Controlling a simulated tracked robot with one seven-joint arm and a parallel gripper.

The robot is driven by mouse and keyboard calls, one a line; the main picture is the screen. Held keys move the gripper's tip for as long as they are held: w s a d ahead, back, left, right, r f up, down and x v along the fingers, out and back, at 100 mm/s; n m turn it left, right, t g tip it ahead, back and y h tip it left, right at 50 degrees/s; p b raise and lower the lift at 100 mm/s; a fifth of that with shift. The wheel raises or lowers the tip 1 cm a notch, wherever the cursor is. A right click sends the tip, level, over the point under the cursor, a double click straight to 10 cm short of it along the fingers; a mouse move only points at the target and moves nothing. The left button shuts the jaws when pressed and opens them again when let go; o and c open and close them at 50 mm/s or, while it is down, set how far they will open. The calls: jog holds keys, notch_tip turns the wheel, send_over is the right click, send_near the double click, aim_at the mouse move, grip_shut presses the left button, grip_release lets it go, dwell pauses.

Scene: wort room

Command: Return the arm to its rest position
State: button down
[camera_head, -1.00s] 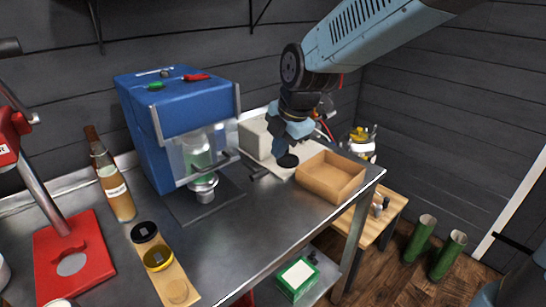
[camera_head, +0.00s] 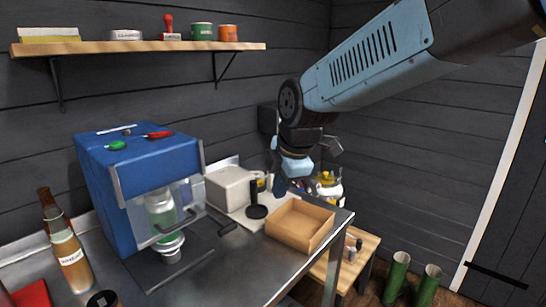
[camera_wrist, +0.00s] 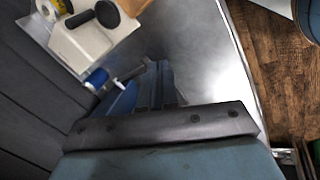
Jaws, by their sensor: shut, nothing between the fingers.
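My gripper (camera_head: 280,186) hangs at the end of my blue-grey arm, above the back of the steel table (camera_head: 235,268). It is shut and empty. It hangs above and slightly left of the open cardboard box (camera_head: 300,224). In the wrist view, my blue fingers (camera_wrist: 148,80) lie close together over the table, with nothing visible between them.
A blue machine (camera_head: 140,175) stands left of my gripper. A white device with a black knob (camera_head: 257,212) sits at the back. A brown bottle (camera_head: 66,250) stands front left. A wall shelf (camera_head: 140,46) runs upper left. Green cylinders (camera_head: 397,275) stand on the floor.

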jog(key=s+d+r+m, duration=0.1)
jog(key=s+d+m, duration=0.3)
jog(key=d+m, duration=0.3)
jog(key=s+d+r+m+t+h, duration=0.1)
jog(key=s+d+m, duration=0.3)
jog(key=d+m, duration=0.4)
jog(key=s+d+r+m+t+h, duration=0.1)
jog(key=s+d+m, duration=0.2)
jog(key=d+m, duration=0.5)
jog(key=shift+s+d+r, duration=0.15)
jog(key=shift+s+r, duration=0.1)
jog(key=shift+s, duration=0.15)
